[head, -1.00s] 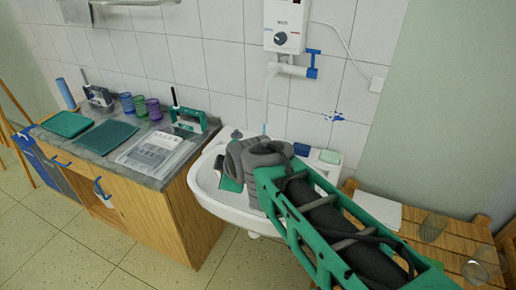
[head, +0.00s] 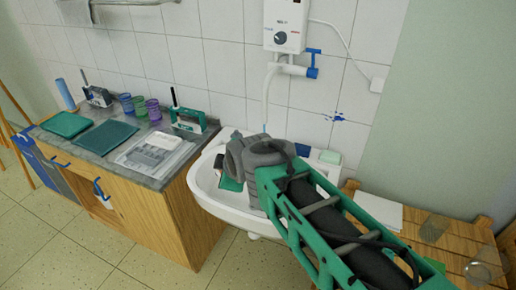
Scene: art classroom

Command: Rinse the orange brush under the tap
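The tap (head: 290,69) is on the tiled wall under the water heater, with a blue handle (head: 313,62) and a pale spout pipe (head: 266,97) hanging down toward the white sink (head: 216,204). My gripper (head: 230,184) is low over the sink bowl, mostly hidden behind my own grey wrist. Only a small green part of it shows, so I cannot see its fingers or whether they hold something. The orange brush is not visible in this view. I cannot tell whether water is running.
A wooden counter (head: 150,178) left of the sink holds teal trays (head: 107,138), several cups (head: 139,106), a caddy (head: 189,121) and papers (head: 153,154). A green sponge (head: 330,157) is at the sink's back right. A slatted wooden bench (head: 455,240) stands at right.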

